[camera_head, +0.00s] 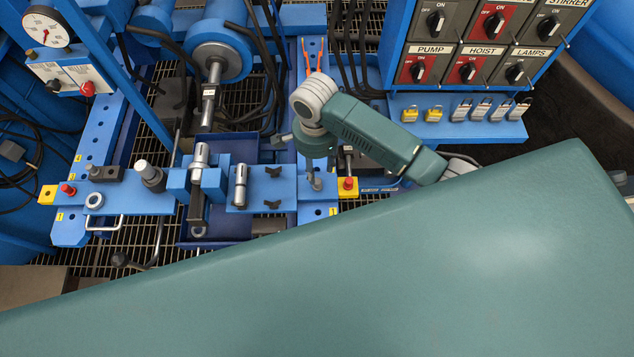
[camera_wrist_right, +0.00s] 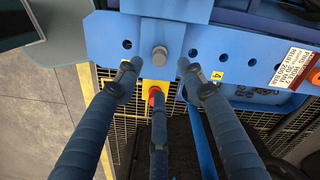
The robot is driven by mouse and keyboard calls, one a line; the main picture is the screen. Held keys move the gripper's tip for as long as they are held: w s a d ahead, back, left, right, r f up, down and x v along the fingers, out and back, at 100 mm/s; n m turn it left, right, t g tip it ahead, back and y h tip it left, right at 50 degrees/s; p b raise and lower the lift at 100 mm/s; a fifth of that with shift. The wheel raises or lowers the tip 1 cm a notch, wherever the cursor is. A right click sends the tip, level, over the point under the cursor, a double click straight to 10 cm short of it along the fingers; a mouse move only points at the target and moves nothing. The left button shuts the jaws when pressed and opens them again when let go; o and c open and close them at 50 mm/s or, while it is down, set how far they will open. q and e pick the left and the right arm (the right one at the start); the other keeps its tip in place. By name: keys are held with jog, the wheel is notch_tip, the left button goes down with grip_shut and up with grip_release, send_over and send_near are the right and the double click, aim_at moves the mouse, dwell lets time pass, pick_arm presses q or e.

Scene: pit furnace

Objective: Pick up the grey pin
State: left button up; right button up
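The grey pin (camera_wrist_right: 159,55) stands in a hole of the blue plate (camera_wrist_right: 235,62) in the right wrist view, its round top facing the camera. My right gripper (camera_wrist_right: 160,78) is open, with two fingers apart on either side of the pin and a third finger below it in the picture. No finger clearly touches it. In the head view my right gripper (camera_head: 290,140) is mostly hidden under its wrist, over the right side of the blue fixture. A grey pin top (camera_head: 315,182) shows just below it there. My left gripper is not in view.
A red button on a yellow block (camera_head: 347,186) is close beside the gripper; it also shows in the wrist view (camera_wrist_right: 155,91). A switch panel (camera_head: 475,62) and a shelf of padlocks (camera_head: 470,128) stand at right. A hanging gauge (camera_head: 46,27) is at left.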

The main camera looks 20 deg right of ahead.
aim_at(317, 181)
jog(key=f, duration=0.8)
jog(key=shift+s+f, duration=0.2)
jog(key=shift+a, duration=0.1)
grip_shut()
